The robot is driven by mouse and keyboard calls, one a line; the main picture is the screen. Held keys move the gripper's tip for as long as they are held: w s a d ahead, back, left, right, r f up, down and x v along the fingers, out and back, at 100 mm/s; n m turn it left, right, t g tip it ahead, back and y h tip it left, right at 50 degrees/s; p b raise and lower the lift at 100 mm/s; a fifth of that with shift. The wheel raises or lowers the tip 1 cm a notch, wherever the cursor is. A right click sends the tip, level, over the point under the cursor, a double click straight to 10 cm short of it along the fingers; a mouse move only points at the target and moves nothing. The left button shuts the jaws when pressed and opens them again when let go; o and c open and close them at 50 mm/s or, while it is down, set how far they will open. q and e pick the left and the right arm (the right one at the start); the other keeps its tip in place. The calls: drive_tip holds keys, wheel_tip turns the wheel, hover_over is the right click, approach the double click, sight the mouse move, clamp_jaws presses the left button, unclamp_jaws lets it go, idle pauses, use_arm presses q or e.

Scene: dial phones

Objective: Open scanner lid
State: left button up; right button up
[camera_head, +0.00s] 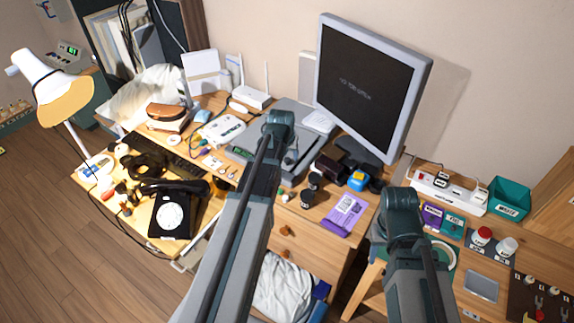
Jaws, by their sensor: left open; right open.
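The scanner (307,151) is a flat grey device at the back of the wooden desk, left of the monitor. Its lid appears to lie flat, but my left arm covers much of it, so its exact state is hard to tell. A small green panel shows at its left front. My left arm rises from the bottom and its top joint stands in front of the scanner. My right arm rises at lower right, in front of the desk's right side. I cannot make out the fingers of either gripper; the arm links hide them or they are out of frame.
A large monitor (368,85) stands right of the scanner. A black dial phone (173,214), a keyboard (170,155) and a white device (222,129) crowd the desk's left. Small dark items and a purple card (344,214) lie in front. A power strip (449,190) is at right.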

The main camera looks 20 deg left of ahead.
use_arm(q)
drive_tip(key=shift+b+x, duration=0.4)
drive_tip(key=shift+x, duration=0.45)
clamp_jaws()
idle(0.8)
